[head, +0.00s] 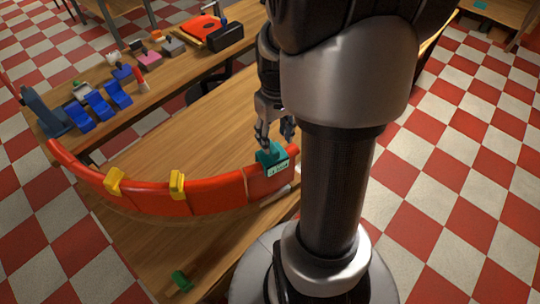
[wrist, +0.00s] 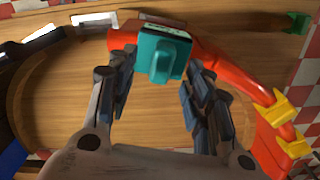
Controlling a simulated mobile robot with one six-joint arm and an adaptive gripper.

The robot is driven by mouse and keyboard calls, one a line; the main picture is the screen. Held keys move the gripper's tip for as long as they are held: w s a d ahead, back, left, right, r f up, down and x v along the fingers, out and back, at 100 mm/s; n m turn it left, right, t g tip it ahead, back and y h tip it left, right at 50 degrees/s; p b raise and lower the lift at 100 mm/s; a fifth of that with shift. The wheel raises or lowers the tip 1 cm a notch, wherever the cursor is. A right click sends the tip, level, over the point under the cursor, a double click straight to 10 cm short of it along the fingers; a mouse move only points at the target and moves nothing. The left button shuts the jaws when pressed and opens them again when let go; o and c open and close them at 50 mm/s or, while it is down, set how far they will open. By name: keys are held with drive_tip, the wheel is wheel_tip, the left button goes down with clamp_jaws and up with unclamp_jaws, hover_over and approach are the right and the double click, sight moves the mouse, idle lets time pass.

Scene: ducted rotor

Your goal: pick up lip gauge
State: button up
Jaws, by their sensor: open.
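The teal lip gauge (head: 272,158) has a small pale label or display on its side. It sits on the rim of the red curved duct segment (head: 215,196), near its right end. In the wrist view the gauge (wrist: 162,56) shows a rounded teal grip facing me, just beyond the fingertips. My gripper (head: 275,137) is open and empty, just above the gauge in the head view. In the wrist view my gripper (wrist: 157,84) has one finger to each side of the gauge's grip line, with gaps showing.
Two yellow clips (head: 177,185) (head: 115,181) sit on the red segment left of the gauge. A green-ended item (head: 181,281) lies on the wooden table (head: 185,120) at the front. A back bench holds several blue holders (head: 99,104) and a red-orange part (head: 199,30).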

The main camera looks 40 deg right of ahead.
sight(272, 147)
drive_tip(key=shift+w+a+f+b, duration=0.15)
drive_tip(key=shift+f+b, duration=0.45)
drive_tip(key=shift+f, duration=0.9)
drive_tip(key=shift+w+f+b, duration=0.15)
drive_tip(key=shift+f+b, duration=0.4)
drive_tip(key=shift+f, duration=0.95)
drive_tip(key=shift+c, duration=0.2)
clamp_jaws()
